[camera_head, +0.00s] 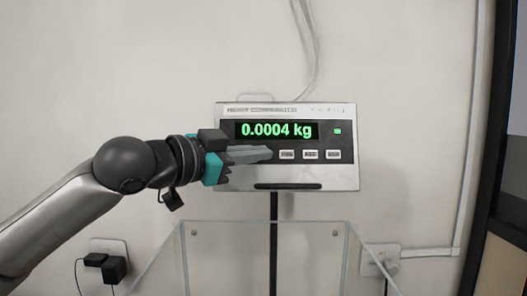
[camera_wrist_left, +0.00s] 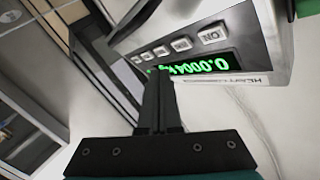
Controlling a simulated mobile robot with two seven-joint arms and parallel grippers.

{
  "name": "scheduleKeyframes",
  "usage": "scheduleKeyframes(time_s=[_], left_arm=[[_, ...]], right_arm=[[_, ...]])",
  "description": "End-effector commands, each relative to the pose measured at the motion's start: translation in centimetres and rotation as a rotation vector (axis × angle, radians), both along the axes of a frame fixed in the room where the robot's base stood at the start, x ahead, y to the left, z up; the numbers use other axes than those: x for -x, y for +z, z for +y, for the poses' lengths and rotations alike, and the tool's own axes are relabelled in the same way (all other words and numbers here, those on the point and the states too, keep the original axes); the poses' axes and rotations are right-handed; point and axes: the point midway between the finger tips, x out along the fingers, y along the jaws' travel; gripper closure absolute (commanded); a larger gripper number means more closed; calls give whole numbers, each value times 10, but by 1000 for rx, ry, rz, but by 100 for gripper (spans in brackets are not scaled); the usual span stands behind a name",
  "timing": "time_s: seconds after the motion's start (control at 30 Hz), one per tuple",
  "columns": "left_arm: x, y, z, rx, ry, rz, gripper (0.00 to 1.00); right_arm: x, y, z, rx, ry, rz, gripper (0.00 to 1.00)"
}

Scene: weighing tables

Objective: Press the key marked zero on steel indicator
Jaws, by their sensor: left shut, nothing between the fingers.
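The steel indicator (camera_head: 345,178) is on a post in front of the wall, its green display (camera_head: 277,130) reading 0.0004 kg. A row of light keys runs below the display; three (camera_head: 310,154) show right of my fingers in the head view. My left gripper (camera_head: 270,153) is shut and empty, its fingers lying across the left part of the key row and hiding the keys there. In the left wrist view the indicator (camera_wrist_left: 255,45) appears inverted, its keys (camera_wrist_left: 180,45) beyond the fingertips (camera_wrist_left: 158,75). The nearest key seems marked ON; I cannot read a zero mark. Contact is unclear.
A clear-walled box (camera_head: 215,235) stands below the indicator, around the dark post (camera_head: 274,240). Wall sockets (camera_head: 108,250) with plugs and cables are at lower left and right. A dark-framed opening edges the right side. The wall right of the indicator is clear.

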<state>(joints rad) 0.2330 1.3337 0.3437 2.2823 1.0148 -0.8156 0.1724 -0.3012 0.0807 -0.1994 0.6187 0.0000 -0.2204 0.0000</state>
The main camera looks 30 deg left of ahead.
Motion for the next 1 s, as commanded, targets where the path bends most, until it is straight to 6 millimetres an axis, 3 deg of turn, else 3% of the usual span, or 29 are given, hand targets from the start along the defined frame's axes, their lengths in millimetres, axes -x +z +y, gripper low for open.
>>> scheduleKeyframes(time_s=[0.3, 1.0], left_arm=[[-21, -6, 13, 1, 0, 0, 100], [-22, -7, 13, 0, 0, -1, 100]], right_arm=[[-2, 15, 0, -1, 1, -3, 50], [-2, 15, 1, -1, 1, -5, 50]])
